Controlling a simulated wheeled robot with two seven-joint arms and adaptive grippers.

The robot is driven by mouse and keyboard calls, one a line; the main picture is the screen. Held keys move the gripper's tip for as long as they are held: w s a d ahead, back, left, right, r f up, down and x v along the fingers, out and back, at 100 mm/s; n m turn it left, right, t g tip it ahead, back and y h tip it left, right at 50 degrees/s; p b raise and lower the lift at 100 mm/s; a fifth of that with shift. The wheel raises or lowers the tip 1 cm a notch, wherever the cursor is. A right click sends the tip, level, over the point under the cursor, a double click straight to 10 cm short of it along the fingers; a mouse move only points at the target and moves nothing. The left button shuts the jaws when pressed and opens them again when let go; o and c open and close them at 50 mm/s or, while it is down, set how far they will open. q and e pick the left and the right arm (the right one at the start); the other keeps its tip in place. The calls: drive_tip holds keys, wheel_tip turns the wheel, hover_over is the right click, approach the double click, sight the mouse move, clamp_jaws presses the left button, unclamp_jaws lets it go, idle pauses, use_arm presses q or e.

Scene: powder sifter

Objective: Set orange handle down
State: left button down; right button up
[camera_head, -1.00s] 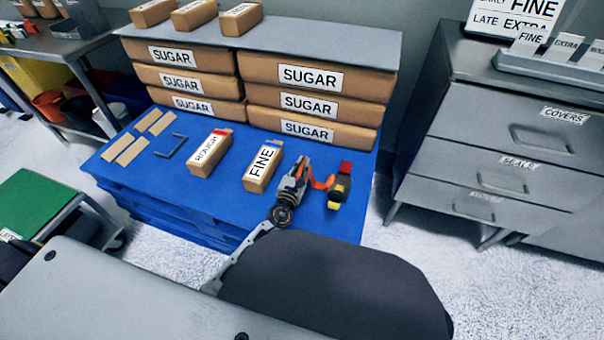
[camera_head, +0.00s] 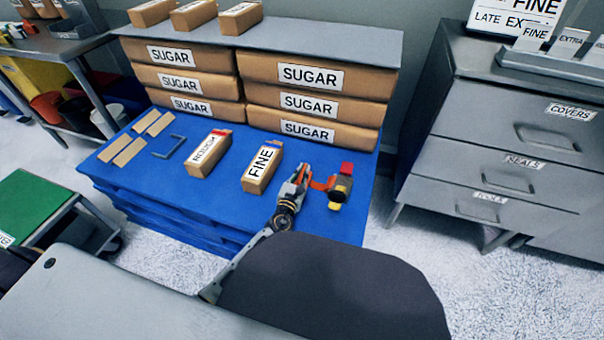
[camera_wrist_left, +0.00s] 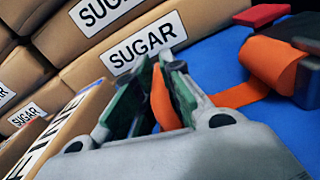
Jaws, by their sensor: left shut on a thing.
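The orange handle (camera_head: 318,185) belongs to a small tool with a red block and a dark and yellow body at the right end of the blue table. It also shows in the left wrist view (camera_wrist_left: 268,66), where an orange strip runs from the tool to my fingers. My left gripper (camera_head: 303,175) is shut on that orange strip; in the left wrist view its fingers (camera_wrist_left: 158,90) stand on both sides of it. The tool is at or just above the blue surface; I cannot tell if it touches. My right gripper is not in view.
A box labelled FINE (camera_head: 262,170) stands just left of my left gripper, with a ROUGH box (camera_head: 208,154) farther left. Stacked SUGAR boxes (camera_head: 312,104) line the back of the blue table (camera_head: 215,205). A grey drawer cabinet (camera_head: 480,130) stands to the right.

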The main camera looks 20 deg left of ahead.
use_arm(q)
drive_tip(key=c, duration=1.5)
unclamp_jaws()
drive_tip(key=shift+s+r, duration=0.1)
drive_tip(key=shift+r, duration=0.05)
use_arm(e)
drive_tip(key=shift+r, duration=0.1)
use_arm(q)
drive_tip(key=s+p, duration=0.1)
drive_tip(key=s, duration=0.3)
drive_tip(key=s+p, duration=0.1)
drive_tip(key=s, duration=0.4)
drive_tip(key=shift+s+a, duration=0.2)
drive_tip(key=shift+s, duration=0.8)
drive_tip(key=shift+s+p, duration=0.3)
drive_tip(key=shift+s, duration=0.15)
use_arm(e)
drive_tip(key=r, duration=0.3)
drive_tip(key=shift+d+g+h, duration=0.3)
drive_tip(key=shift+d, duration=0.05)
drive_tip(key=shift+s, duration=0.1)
